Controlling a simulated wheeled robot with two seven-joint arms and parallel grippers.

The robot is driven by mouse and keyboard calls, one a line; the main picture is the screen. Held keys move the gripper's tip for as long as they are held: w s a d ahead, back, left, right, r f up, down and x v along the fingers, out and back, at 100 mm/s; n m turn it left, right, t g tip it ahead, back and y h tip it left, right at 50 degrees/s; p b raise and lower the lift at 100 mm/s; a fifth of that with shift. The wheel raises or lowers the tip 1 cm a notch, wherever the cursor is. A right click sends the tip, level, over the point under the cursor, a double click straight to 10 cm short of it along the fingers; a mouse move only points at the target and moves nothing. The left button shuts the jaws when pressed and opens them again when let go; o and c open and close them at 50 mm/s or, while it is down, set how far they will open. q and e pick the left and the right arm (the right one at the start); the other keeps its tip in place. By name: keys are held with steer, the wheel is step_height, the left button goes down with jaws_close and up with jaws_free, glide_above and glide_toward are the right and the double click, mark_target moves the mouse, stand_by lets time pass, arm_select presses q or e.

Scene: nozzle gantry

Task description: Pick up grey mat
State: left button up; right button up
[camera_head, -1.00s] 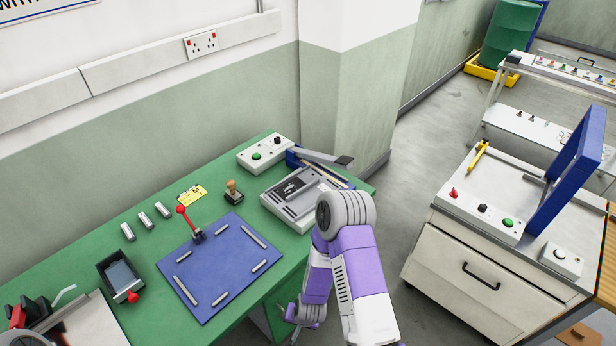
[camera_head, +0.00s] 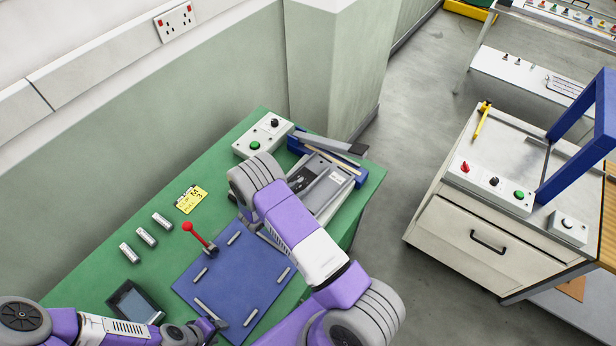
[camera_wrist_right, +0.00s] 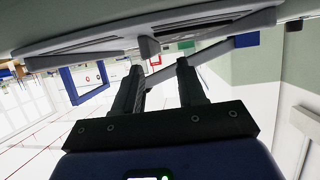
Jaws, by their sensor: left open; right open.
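I cannot clearly tell which thing is the grey mat. A flat dark-grey piece (camera_head: 135,302) in the black tray at the table's lower left may be it. My left gripper (camera_head: 212,326) is open, low in the head view, at the lower edge of the blue board (camera_head: 237,283) and right of the tray. My right arm reaches over the table, and its links hide its gripper in the head view. In the right wrist view my right gripper (camera_wrist_right: 160,68) is open, with nothing between its fingers, close to a grey bar.
A red-knobbed lever (camera_head: 198,235) stands on the blue board's far edge. A grey device (camera_head: 325,185), a control box (camera_head: 263,137) and a yellow tag (camera_head: 191,199) are on the green table. A white cabinet (camera_head: 470,240) stands right across open floor.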

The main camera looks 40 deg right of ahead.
mark_target(313, 183)
steer(key=shift+x, duration=0.75)
steer(key=shift+s+d+f, duration=0.15)
steer(key=shift+s+d, duration=0.1)
steer(key=shift+d, duration=0.45)
steer(key=x, duration=0.4)
steer(key=shift+s+d+b, duration=0.1)
steer(key=shift+d+b, duration=0.2)
steer(key=shift+b, duration=0.1)
jaws_close()
